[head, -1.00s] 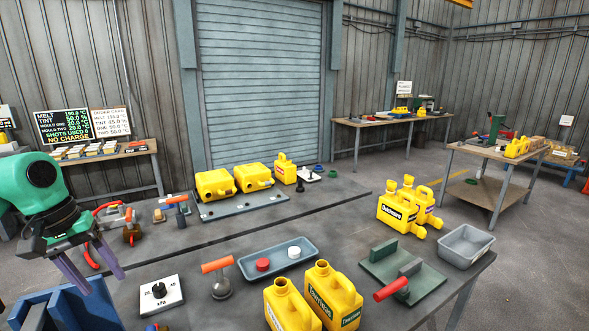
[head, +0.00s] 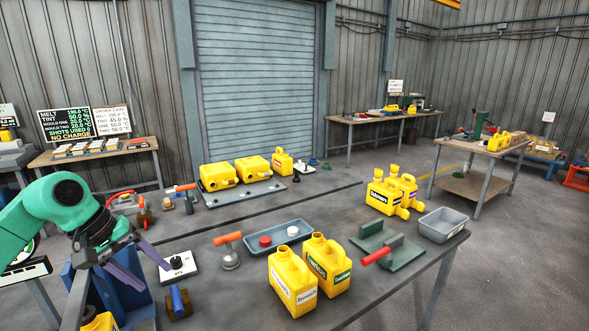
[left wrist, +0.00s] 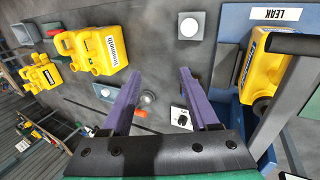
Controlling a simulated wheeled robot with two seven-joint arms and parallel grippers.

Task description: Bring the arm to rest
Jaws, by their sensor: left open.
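My left gripper (head: 145,268) is in the head view at the left, over the table's left part beside a blue fixture (head: 112,300). Its two purple fingers are apart with nothing between them. In the left wrist view the fingers (left wrist: 155,92) are also spread and empty, above the grey tabletop. The green left arm comes in from the left edge. A white dial box (head: 178,266) stands just right of the fingertips. My right gripper does not show.
Two yellow jerry cans (head: 292,285) stand at the front of the table (head: 230,300). A blue-grey tray (head: 278,238) holds a red and a white cap. A yellow can (left wrist: 262,75) sits in the blue fixture near a LEAK label. A grey bin (head: 444,225) stands at the right edge.

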